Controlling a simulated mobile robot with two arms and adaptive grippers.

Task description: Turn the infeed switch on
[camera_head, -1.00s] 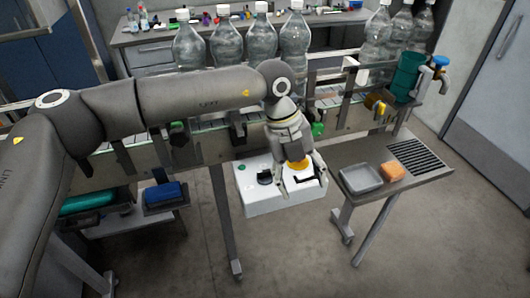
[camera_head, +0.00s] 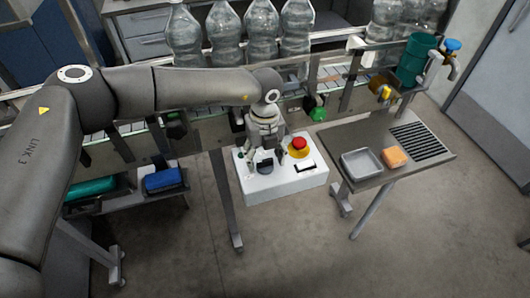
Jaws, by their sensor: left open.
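The white control box (camera_head: 283,184) hangs below the front of the conveyor near the middle of the view. On its top are a black switch knob (camera_head: 265,164), a small green button at the left, a red mushroom button (camera_head: 299,144) on a yellow base, and a black-and-white rocker or label (camera_head: 305,167). Which control is the infeed switch cannot be read from markings. My left gripper (camera_head: 265,152) points down over the left part of the box, just above and behind the black knob. Its fingers are apart and nothing is between them. Whether they touch the knob is unclear.
Large clear bottles (camera_head: 227,35) stand along the conveyor behind the box. At right a steel side table (camera_head: 366,137) carries a grey tray (camera_head: 361,165) and an orange sponge (camera_head: 395,157). A green cup (camera_head: 416,60) and blue-topped tap (camera_head: 451,50) stand behind. Blue and green bins are lower left.

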